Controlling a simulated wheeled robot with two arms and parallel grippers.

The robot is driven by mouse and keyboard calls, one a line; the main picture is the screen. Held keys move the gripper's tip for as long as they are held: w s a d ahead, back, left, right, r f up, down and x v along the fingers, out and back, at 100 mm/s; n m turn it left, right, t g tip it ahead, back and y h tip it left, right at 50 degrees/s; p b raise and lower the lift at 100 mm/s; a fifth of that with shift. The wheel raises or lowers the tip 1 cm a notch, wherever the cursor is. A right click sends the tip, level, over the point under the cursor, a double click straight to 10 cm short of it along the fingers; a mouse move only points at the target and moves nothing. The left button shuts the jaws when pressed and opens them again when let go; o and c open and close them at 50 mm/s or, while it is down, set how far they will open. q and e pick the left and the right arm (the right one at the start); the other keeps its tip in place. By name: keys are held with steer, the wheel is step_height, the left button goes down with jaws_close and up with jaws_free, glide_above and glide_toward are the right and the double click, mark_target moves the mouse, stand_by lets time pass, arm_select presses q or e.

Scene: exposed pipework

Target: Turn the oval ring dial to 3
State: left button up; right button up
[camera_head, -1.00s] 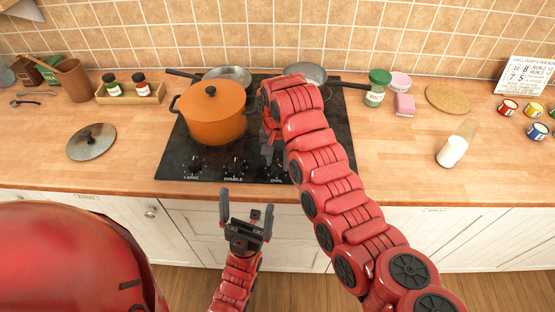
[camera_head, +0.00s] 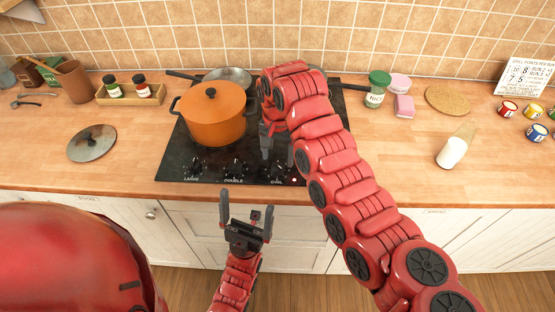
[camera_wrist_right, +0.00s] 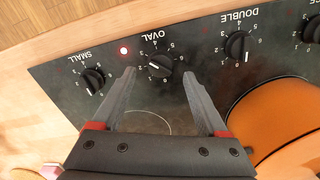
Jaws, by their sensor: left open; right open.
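The oval dial (camera_wrist_right: 160,67) is a black knob with a white pointer mark on the black cooktop's front edge, under the label OVAL. The mark faces left in the right wrist view; I cannot read its number surely. The dial shows in the head view (camera_head: 278,171), just in front of my right gripper (camera_head: 277,157). That gripper is open and points down over the cooktop. In the right wrist view its fingertips (camera_wrist_right: 160,72) appear either side of the dial, with gaps; their height above it is unclear. My left gripper (camera_head: 246,201) is open and empty before the counter.
The small dial (camera_wrist_right: 92,80) and double dial (camera_wrist_right: 238,46) flank the oval dial. A red light (camera_wrist_right: 124,50) glows beside it. An orange pot (camera_head: 212,118) stands on the cooktop (camera_head: 172,160), close to my right gripper. Pans stand behind.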

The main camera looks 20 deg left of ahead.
mark_target(278, 165)
step_height(278, 165, up, 14)
steer(key=b, duration=0.1)
stand_by(0.4)
steer(key=shift+r, duration=0.2)
